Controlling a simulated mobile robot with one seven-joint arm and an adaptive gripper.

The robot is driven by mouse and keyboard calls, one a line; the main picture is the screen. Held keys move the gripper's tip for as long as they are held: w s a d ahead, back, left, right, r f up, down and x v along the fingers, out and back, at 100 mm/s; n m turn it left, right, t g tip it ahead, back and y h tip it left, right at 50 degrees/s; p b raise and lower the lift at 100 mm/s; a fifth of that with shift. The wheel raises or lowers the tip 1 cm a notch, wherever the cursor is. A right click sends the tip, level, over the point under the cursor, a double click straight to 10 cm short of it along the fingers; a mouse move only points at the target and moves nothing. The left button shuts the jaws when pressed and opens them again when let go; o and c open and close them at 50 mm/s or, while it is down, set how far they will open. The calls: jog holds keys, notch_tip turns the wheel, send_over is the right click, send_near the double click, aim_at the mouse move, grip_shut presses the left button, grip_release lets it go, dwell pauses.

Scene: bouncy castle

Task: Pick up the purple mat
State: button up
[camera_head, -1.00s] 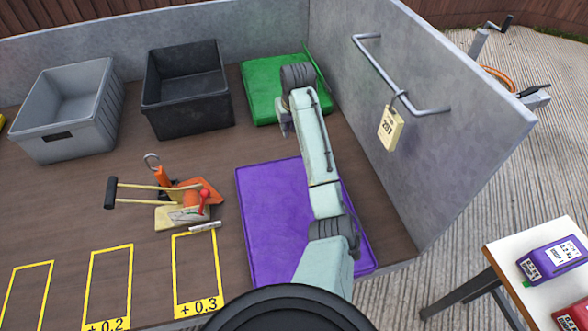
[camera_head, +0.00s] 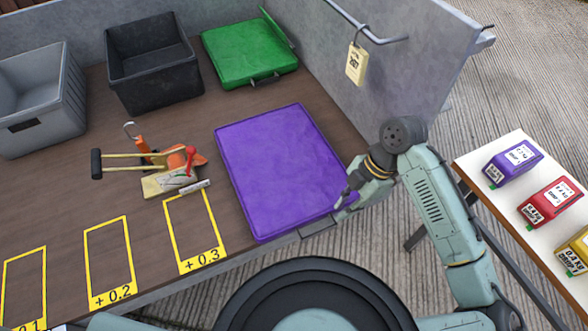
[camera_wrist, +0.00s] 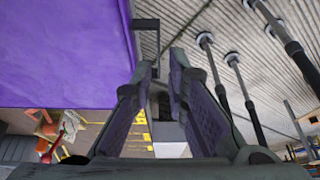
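The purple mat (camera_head: 280,165) is a flat, thick rectangle lying on the brown bed, its near end at the bed's front edge. My gripper (camera_head: 345,196) is at the mat's near right corner, just off its edge. In the wrist view the purple mat (camera_wrist: 60,50) fills the upper left, and my gripper (camera_wrist: 161,66) has its two fingers apart with nothing between them. The fingertips are beside the mat's edge; I cannot tell whether they touch it.
A green mat or case (camera_head: 248,52) lies behind, near a black crate (camera_head: 155,75) and a grey crate (camera_head: 45,105). Loose tools (camera_head: 165,170) lie left of the mat. A grey wall (camera_head: 400,85) bounds the right rear. A side table (camera_head: 495,215) holds coloured boxes.

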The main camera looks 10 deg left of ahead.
aim_at(324, 229)
jog(key=shift+a+p+x, duration=0.15)
jog(key=shift+p+x, duration=0.4)
jog(key=shift+x, duration=2.15)
jog(key=shift+a+p+x, duration=0.15)
jog(key=shift+p+x, duration=0.35)
jog(key=shift+x, duration=2.2)
jog(key=shift+r, duration=0.15)
jog(key=shift+c, duration=0.3)
grip_shut()
jog(key=shift+r, duration=0.15)
